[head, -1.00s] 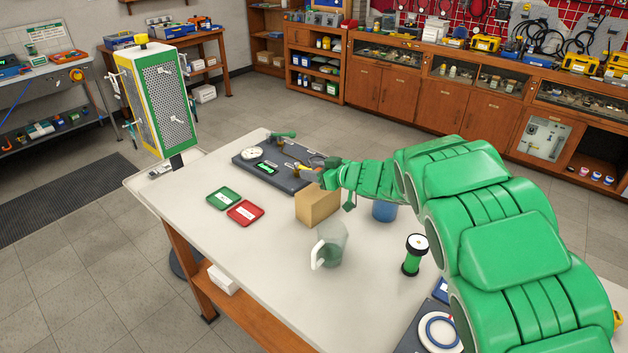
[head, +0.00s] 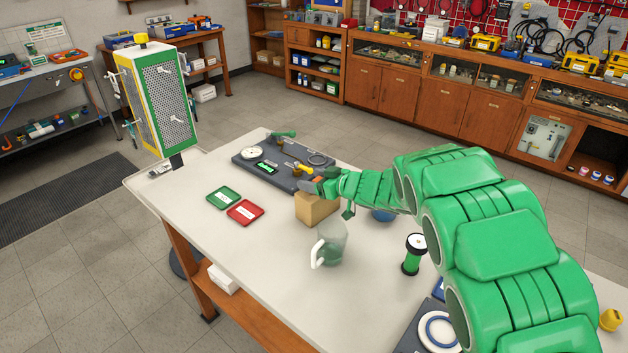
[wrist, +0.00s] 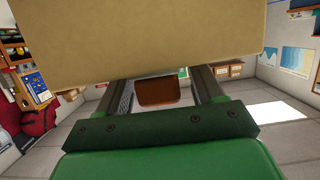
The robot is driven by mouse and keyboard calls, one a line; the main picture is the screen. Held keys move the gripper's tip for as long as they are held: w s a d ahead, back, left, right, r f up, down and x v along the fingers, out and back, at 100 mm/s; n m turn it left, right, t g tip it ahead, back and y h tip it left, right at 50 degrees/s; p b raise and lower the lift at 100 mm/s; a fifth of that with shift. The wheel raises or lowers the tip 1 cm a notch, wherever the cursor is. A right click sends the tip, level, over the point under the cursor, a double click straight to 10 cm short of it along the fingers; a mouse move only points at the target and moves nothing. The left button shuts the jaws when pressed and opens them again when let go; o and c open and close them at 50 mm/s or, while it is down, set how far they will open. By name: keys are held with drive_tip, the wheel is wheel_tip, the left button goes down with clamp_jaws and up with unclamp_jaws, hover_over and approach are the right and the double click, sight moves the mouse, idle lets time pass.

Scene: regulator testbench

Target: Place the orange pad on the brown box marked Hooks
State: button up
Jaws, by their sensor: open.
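The brown box (head: 317,211) stands on the white table, in the middle of the head view. No marking is readable on it. My gripper (head: 309,187) is over the box's top and hides part of it. In the wrist view the gripper's two fingers (wrist: 158,85) are apart. A tan face, which looks like the box (wrist: 140,40), fills the top of that view. An orange-brown piece, likely the orange pad (wrist: 157,92), shows between the fingers; I cannot tell if they touch it. The pad is not clearly separable in the head view.
A clear jug (head: 328,243) stands in front of the box. A blue cup (head: 382,215) is partly hidden behind my arm. A green cylinder (head: 413,256) stands to the right. Green (head: 223,198) and red (head: 245,212) trays lie left; a dark board (head: 250,164) lies behind.

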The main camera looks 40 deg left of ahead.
drive_tip(key=shift+r, duration=0.1)
drive_tip(key=shift+d+r, duration=0.1)
drive_tip(key=shift+d, duration=0.15)
drive_tip(key=v, duration=1.1)
drive_tip(key=shift+d, duration=0.25)
drive_tip(key=shift+r, duration=0.1)
